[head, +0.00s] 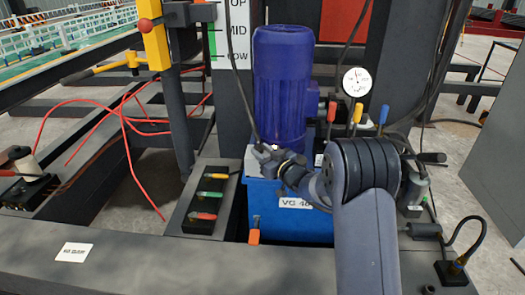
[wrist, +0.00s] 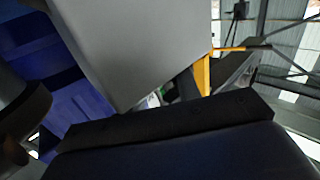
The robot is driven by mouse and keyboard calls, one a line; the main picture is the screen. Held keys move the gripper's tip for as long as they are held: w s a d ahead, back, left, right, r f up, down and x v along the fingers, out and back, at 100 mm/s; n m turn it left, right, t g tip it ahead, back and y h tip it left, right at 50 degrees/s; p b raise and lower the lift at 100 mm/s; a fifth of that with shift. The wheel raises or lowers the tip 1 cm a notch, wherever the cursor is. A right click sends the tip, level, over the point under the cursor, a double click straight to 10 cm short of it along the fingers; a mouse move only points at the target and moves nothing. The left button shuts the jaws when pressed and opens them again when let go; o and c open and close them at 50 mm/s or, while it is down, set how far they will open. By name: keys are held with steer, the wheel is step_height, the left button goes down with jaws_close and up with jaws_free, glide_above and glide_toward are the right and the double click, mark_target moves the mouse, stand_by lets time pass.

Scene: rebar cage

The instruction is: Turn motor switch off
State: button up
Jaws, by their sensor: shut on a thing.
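The blue motor (head: 283,85) stands upright on a blue tank (head: 262,212) in the middle of the head view. Its blue body also shows at the left of the wrist view (wrist: 62,75). My gripper (head: 262,157) is at the motor's lower left, just above the tank's edge. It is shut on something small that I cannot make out. A switch panel (head: 186,213) with yellow, green and red levers lies below and left of my gripper, apart from it. No lever is clearly labelled as the motor switch. A large grey block covers the upper middle of the wrist view.
A round gauge (head: 357,81) and orange and blue-tipped levers stand right of the motor. A black cable hangs by my gripper. A yellow post (head: 155,45) with a red knob and loose red hoses are at the left. A grey beam crosses the front.

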steer(key=o, duration=0.7)
steer(key=p+v, duration=0.2)
steer(key=v, duration=0.8)
steer(key=shift+s+d+p, duration=0.25)
steer(key=shift+s+p, duration=0.05)
steer(key=shift+p, duration=0.1)
